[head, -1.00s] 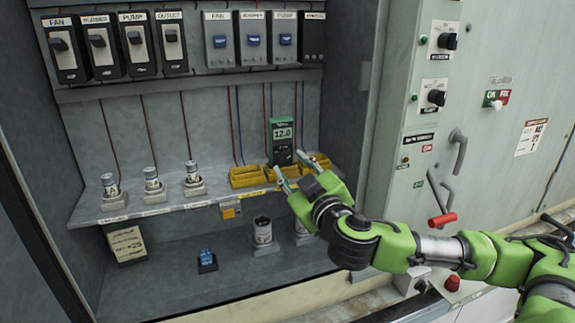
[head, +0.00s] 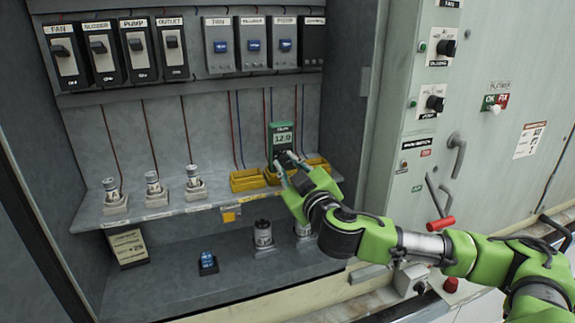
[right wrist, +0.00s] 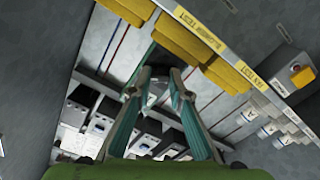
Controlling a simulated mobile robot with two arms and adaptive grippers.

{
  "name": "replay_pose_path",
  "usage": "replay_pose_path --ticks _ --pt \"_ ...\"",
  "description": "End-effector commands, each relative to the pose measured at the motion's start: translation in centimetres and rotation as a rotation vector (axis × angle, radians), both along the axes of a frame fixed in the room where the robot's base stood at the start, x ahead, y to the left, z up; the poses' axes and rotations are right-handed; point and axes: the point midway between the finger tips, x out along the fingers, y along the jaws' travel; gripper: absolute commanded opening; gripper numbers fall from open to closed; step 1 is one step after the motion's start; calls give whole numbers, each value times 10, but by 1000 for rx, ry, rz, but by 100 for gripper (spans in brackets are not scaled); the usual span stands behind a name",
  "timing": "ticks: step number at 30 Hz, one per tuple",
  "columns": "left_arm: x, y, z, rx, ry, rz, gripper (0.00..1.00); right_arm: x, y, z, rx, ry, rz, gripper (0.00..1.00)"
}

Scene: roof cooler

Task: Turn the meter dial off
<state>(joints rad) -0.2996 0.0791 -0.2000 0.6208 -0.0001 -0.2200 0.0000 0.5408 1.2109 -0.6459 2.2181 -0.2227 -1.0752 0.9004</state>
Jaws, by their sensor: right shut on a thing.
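The green meter (head: 282,135) stands upright at the back of the cabinet shelf, and its display reads about 12.0. My right gripper (head: 287,166) is at the meter's dark lower front, with its fingers closed in on the dial there. The fingers and hand hide the dial, so its setting cannot be read. In the right wrist view, the gripper fingertips (right wrist: 160,76) come close together in front of the meter's dark body. My left gripper is not in view.
Yellow trays (head: 247,180) sit on the shelf beside the meter, close to my fingers. White-labelled fuses (head: 153,183) stand further left. Switch boxes (head: 220,45) line the top. A red-handled lever (head: 440,223) is on the right panel, near my forearm.

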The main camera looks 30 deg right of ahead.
Motion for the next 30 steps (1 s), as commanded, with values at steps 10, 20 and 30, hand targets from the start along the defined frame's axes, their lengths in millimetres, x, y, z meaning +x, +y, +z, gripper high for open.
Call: replay_pose_path --ticks 10,20,30 --pt "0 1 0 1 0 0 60 0 1 -1 -123 31 0 0" --pt "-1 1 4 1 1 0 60 0 1 -1 -404 101 2 0" --pt "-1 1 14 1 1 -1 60 0 1 -1 -717 178 2 0"
